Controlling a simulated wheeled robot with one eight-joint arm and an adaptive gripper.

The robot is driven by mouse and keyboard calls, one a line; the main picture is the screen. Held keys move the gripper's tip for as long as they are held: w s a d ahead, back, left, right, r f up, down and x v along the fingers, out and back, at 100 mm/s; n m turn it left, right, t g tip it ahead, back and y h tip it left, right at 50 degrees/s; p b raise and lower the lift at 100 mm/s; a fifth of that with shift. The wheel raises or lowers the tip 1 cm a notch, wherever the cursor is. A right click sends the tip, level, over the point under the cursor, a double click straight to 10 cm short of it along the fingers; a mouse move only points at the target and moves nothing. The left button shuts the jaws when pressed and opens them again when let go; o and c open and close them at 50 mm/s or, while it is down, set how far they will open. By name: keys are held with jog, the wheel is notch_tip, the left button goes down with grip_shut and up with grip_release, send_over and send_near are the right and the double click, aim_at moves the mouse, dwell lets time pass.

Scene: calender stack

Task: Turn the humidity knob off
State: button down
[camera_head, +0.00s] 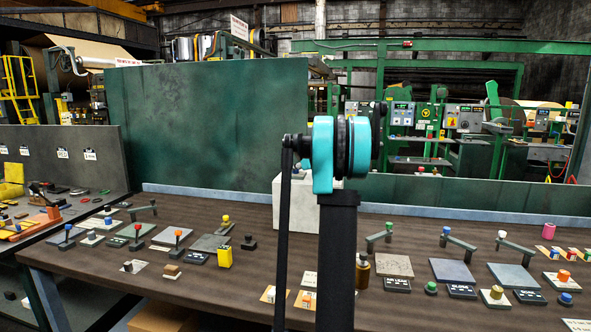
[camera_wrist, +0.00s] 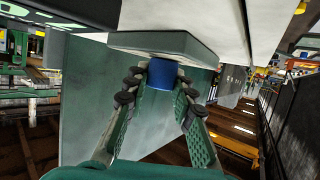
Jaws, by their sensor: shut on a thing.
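A blue knob (camera_wrist: 166,74) sticks out from a grey plate (camera_wrist: 205,52) in the wrist view. My gripper (camera_wrist: 160,88) has its two green fingers on either side of the knob, with the dark fingertip pads closed against it. No label on the knob or plate can be read, so I cannot tell its setting. In the head view my raised arm stands in the middle and hides the gripper and the blue knob. A white box (camera_head: 294,222) shows partly behind the arm on the table.
The brown table (camera_head: 130,255) carries several small knobs, levers and plates on both sides. A yellow block (camera_head: 224,257) stands left of my arm and a brown bottle (camera_head: 362,272) right of it. A tall green panel (camera_head: 210,120) rises behind the table.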

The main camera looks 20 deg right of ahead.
jog(key=shift+n+g+y, duration=0.6)
jog(key=shift+n+y, duration=0.7)
jog(key=shift+y, duration=0.1)
jog(key=shift+n+y, duration=0.3)
jog(key=shift+f, duration=0.1)
jog(key=c, duration=1.3)
grip_release()
jog(key=shift+o, duration=0.2)
jog(key=v, duration=1.2)
jog(key=shift+w+d, duration=0.1)
